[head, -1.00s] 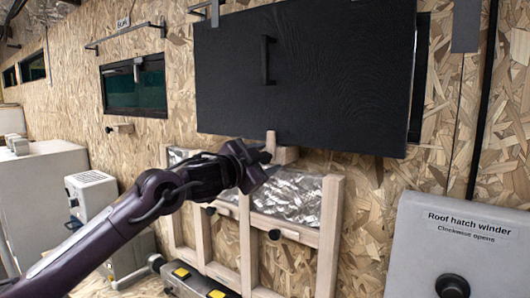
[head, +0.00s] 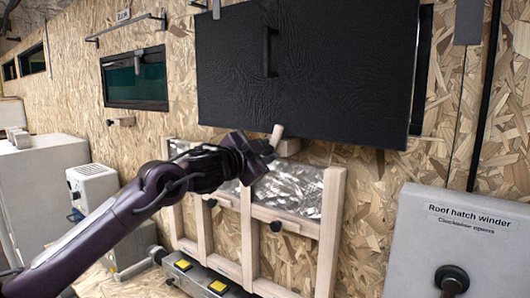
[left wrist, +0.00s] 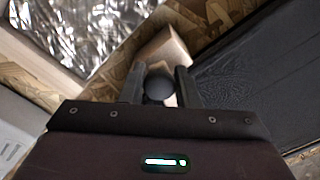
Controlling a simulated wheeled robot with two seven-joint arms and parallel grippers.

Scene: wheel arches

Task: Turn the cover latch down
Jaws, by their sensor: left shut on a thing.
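The cover latch (head: 277,135) is a small pale wooden piece at the lower edge of the black cover (head: 330,70). Its upper end leans to the right, overlapping the cover's bottom edge. My left gripper (head: 264,148) is at the latch and hides its lower part. In the left wrist view, the gripper's two fingers (left wrist: 160,84) are shut on a dark round knob (left wrist: 158,90), with pale wood of the latch (left wrist: 166,55) behind it. My right gripper is not in view.
A wooden frame with foil-faced insulation (head: 290,190) stands below the cover. A grey roof hatch winder box (head: 440,235) is at the right. A window (head: 135,80) and white cabinets (head: 45,180) are at the left.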

